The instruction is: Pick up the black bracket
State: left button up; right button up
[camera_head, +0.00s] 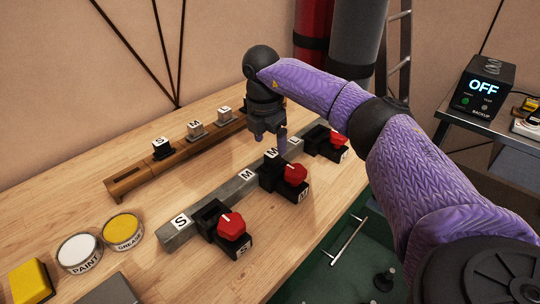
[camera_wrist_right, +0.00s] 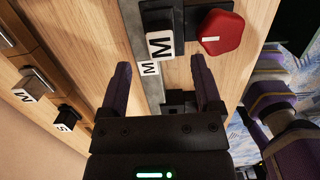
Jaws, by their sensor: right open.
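A small black bracket (camera_head: 161,150) with a white S tag stands on the brown wooden rail (camera_head: 130,181) at the left in the head view. It also shows at the lower left of the right wrist view (camera_wrist_right: 66,116). My right gripper (camera_head: 270,139) points down near the grey rail (camera_head: 228,191), to the right of and apart from the black bracket. In the right wrist view its fingers (camera_wrist_right: 162,68) are apart, with the grey rail and an M tag beyond them and nothing held. My left gripper is not in view.
A grey M bracket (camera_head: 195,130) and a lighter L bracket (camera_head: 223,115) share the wooden rail. Black clamps with red knobs (camera_head: 231,226) line the grey rail. Paint (camera_head: 78,251) and grease (camera_head: 122,231) cans stand at the left. Bare wood lies between the rails.

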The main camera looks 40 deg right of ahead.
aim_at(273, 152)
jog(key=f, duration=0.1)
jog(key=f+b, duration=0.1)
jog(key=f, duration=0.1)
jog(key=d+f+b, duration=0.1)
jog(key=f, duration=0.1)
jog(key=shift+f, duration=0.1)
jog(key=c, duration=1.1)
grip_shut()
